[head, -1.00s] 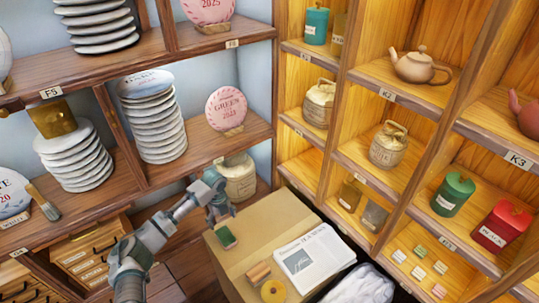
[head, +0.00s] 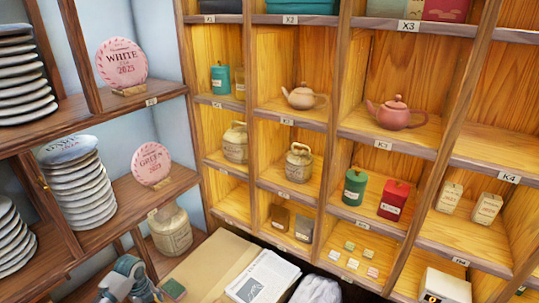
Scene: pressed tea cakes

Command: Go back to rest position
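My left gripper (head: 143,291) shows at the bottom left of the head view, above the floor side of a cardboard box (head: 209,265). Its fingers are partly cut off by the bottom edge, so I cannot tell whether it is open or shut. A small green block (head: 173,289) lies on the box, just right of the gripper; I cannot tell whether they touch. My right gripper is not in view.
A newspaper (head: 263,277) lies on the box beside a white cloth bundle (head: 315,291). Wooden shelves hold stacked discs (head: 75,182), a pink plate (head: 151,164), jars, teapots (head: 397,113), and green (head: 355,187) and red (head: 394,200) canisters. A wrapped jar (head: 170,230) stands behind the box.

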